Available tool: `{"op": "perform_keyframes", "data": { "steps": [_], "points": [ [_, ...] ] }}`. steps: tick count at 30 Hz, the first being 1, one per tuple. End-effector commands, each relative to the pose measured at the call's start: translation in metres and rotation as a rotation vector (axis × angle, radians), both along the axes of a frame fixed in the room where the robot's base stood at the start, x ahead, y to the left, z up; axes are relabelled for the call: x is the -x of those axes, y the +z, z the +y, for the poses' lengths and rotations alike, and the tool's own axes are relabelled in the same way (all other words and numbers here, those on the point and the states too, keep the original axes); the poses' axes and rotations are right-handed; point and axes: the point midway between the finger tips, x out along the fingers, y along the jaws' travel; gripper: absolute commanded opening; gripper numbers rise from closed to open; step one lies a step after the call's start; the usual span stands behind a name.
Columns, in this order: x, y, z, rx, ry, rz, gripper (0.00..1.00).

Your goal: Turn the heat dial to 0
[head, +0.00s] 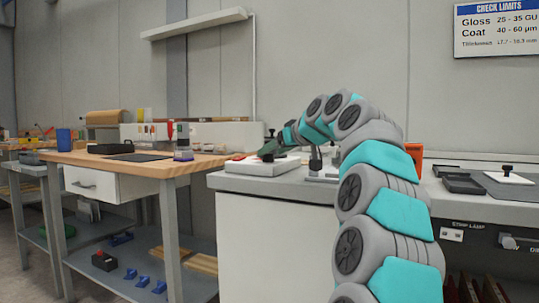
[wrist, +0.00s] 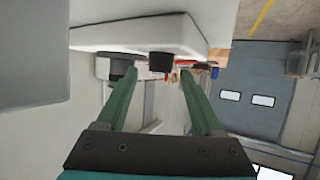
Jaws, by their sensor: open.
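A low white slab-like unit (head: 262,166) sits on the grey-white counter, with my gripper (head: 268,146) at its top. In the wrist view the white unit (wrist: 140,35) spans the upper part of the picture. A black knob (wrist: 161,62), which looks like the heat dial, shows at its edge. My gripper (wrist: 158,78) is open, and its two green fingers point at the knob, one on each side of it in the picture. I cannot tell whether they touch it. No dial marks or pointer are readable.
Metal fixtures (head: 316,162) stand on the counter right of the unit. A wooden-topped bench (head: 120,161) with a black tray and bottles is at left. A wall sign (head: 496,30) hangs above.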

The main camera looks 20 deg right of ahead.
Motion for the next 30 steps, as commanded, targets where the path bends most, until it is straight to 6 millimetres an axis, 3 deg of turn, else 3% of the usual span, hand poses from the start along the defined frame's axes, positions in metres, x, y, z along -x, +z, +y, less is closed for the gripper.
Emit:
{"op": "perform_keyframes", "data": {
  "steps": [6,10,22,30],
  "points": [
    [0.032,0.013,-0.005,-0.001,0.001,-0.001,0.69],
    [0.040,0.016,-0.005,-0.001,0.001,0.002,0.69],
    [0.037,0.019,0.001,-0.009,-0.031,0.017,0.69],
    [0.028,0.025,0.027,-0.030,-0.289,0.065,0.69]
  ]
}}
